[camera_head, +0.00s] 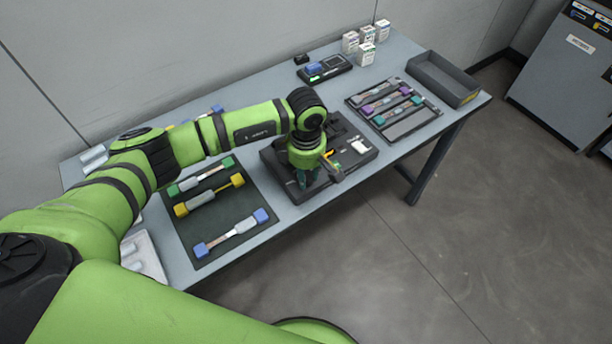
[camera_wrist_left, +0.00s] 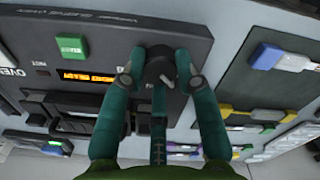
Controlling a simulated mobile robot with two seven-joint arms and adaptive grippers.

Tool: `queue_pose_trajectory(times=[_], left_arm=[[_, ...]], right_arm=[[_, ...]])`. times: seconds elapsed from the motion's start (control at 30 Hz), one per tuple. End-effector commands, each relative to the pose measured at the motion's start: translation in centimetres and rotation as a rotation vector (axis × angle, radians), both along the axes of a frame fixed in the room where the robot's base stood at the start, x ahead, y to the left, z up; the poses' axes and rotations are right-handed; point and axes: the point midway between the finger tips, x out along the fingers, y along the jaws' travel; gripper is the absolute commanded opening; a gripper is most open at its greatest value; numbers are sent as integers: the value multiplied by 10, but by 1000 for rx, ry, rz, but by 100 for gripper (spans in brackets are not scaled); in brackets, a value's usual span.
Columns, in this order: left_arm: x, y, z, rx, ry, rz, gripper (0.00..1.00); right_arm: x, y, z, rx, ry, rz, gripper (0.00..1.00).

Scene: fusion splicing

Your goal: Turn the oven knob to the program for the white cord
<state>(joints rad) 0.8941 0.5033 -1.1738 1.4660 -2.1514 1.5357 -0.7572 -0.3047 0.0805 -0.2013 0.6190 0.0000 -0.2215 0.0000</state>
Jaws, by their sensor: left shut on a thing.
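The oven is a dark unit on the table (camera_head: 272,157), with its panel close up in the left wrist view (camera_wrist_left: 110,20). Its black round knob (camera_wrist_left: 158,66) sits between the fingers of my left gripper (camera_wrist_left: 162,74), which is shut on it. The gripper (camera_head: 307,178) points down at the panel in the head view and hides the knob there. An orange lit display (camera_wrist_left: 88,77) shows letters too small to read surely. A green button (camera_wrist_left: 71,46) is beside it. My right gripper is not in view.
A dark mat (camera_head: 187,232) left of the oven carries cords with green, yellow and blue ends. A tray of cords (camera_head: 408,128) and an empty grey bin (camera_head: 440,75) lie to the right. Small white boxes (camera_head: 366,52) and a small device (camera_head: 325,69) stand at the back.

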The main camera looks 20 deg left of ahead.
Motion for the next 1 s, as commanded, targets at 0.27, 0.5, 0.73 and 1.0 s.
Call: queue_pose_trajectory(times=[0.27, 0.5, 0.73, 1.0], left_arm=[[1, 1, -8, 2, -2, -252, 0], [0, 0, -8, 2, -1, -471, 0], [0, 1, -6, 1, 0, -638, 0], [-1, 1, -3, 1, 3, -758, 0]], right_arm=[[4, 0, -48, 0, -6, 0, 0], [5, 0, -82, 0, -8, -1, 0], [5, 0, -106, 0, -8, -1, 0], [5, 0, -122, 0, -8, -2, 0]])
